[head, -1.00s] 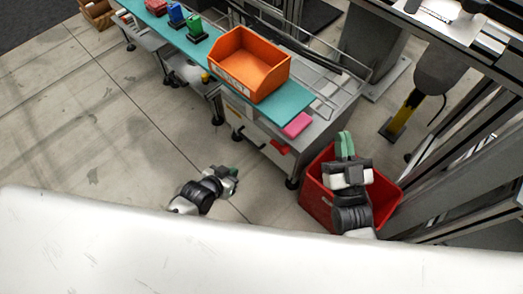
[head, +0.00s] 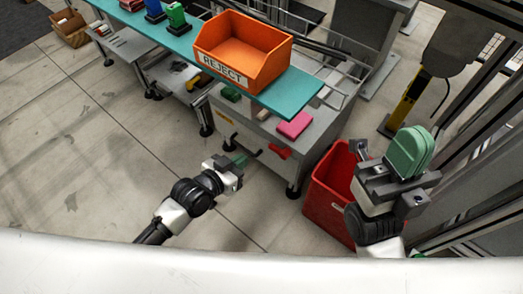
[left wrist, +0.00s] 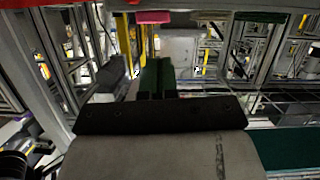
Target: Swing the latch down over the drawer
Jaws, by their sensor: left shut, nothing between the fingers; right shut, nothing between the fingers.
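A grey cabinet (head: 262,128) stands under the teal counter, with a dark bar-like handle on its front. A small red part (head: 280,151), which looks like the latch, sticks out from the cabinet front to the right of the handle. I cannot tell its exact angle or the drawer's outline. My left gripper (head: 241,159) is shut and empty, just in front of the cabinet, left of the red part and apart from it. Its dark green fingers (left wrist: 157,77) are together in the left wrist view. My right gripper (head: 411,150), with green fingers, is shut and empty at the right.
An orange REJECT bin (head: 240,76) sits on the teal counter (head: 303,98). A pink block (head: 294,124) lies on the cabinet top; it seems to show in the left wrist view (left wrist: 152,17). A red crate (head: 325,200) stands below my right arm.

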